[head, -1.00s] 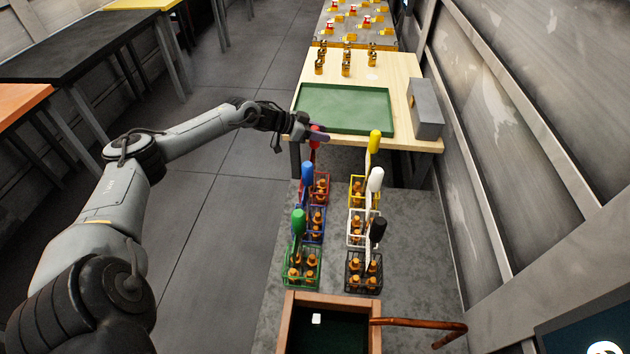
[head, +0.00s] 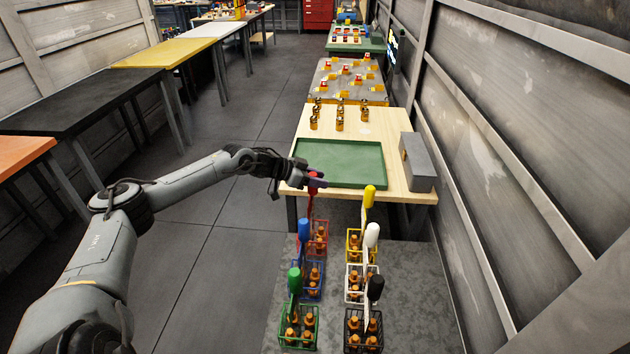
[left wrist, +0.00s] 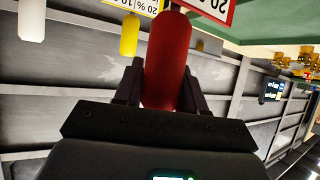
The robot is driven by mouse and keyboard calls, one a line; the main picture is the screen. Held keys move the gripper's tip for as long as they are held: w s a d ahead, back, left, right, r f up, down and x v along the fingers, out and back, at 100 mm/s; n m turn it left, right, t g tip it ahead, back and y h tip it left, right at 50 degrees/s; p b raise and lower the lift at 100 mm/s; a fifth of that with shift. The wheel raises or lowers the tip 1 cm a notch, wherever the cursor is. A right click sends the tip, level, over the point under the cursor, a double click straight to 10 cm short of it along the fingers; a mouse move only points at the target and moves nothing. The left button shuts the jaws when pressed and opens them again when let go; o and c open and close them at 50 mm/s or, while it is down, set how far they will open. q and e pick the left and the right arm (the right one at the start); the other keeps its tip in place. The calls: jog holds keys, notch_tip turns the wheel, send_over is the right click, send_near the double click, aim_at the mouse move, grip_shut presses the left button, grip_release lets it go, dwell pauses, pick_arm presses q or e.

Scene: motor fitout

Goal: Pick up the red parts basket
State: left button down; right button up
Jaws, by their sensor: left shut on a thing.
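The red parts basket (head: 319,241) stands at the far left of the baskets on the grey table, with small orange-brown parts in it. Its upright red handle (head: 312,190) rises toward the wooden table's edge. My left gripper (head: 312,180) is shut on the top of that handle. In the left wrist view the red handle (left wrist: 167,60) sits between the two dark fingers (left wrist: 165,92). The basket body is out of that view. I cannot clearly tell whether the basket touches the table. My right gripper is not in view.
Blue (head: 309,285), green (head: 298,328), yellow (head: 358,246), white (head: 358,287) and black (head: 363,332) baskets stand close by with tall handles. Beyond is a wooden table with a green tray (head: 343,165), a grey box (head: 417,162) and several brass parts (head: 340,122).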

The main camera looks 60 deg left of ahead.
pick_arm(q)
jog(key=w+d+r+p, duration=0.1)
jog(key=d+r+p, duration=0.1)
jog(key=d+r, duration=0.4)
jog(key=d, duration=0.4)
jog(key=shift+d+r, duration=0.15)
jog(key=shift+r, duration=0.2)
jog(key=shift+w, duration=0.1)
